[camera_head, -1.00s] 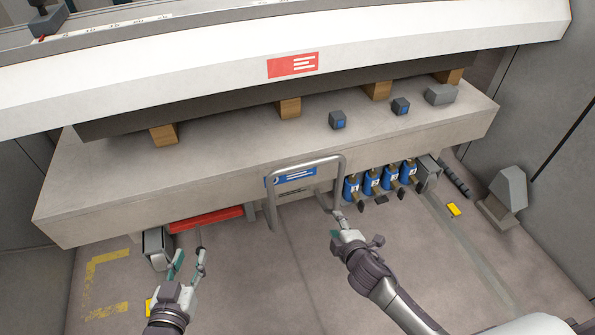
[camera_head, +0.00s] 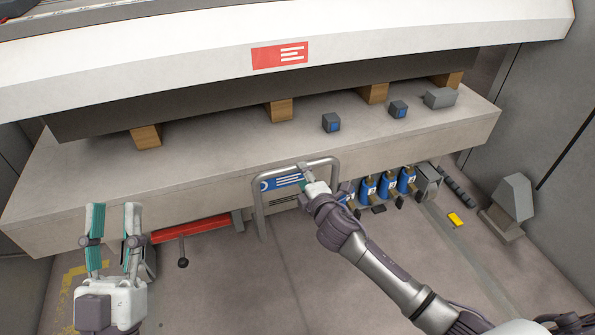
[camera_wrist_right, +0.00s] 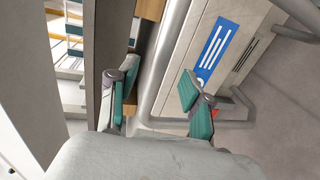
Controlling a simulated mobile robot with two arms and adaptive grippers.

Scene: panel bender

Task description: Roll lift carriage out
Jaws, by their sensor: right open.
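A grey tubular handle (camera_head: 259,215) stands in front of the lift carriage, under the stone-coloured bed; a blue label plate (camera_head: 283,181) sits behind it. My right gripper (camera_head: 308,178) is open at the handle's top bar. In the right wrist view the handle tube (camera_wrist_right: 172,50) runs between the spread teal fingers (camera_wrist_right: 160,85), and the blue label (camera_wrist_right: 214,48) shows beyond; contact cannot be told. My left gripper (camera_head: 114,212) is open and empty, fingers pointing up, in front of the bed's left part. Most of the carriage is hidden under the bed.
A red bar (camera_head: 190,229) with a dark-knobbed lever (camera_head: 183,262) is under the bed at left. Several blue canisters (camera_head: 386,185) hang right of the handle. A yellow block (camera_head: 455,220) and a grey pedestal (camera_head: 508,208) are on the right floor. The middle floor is clear.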

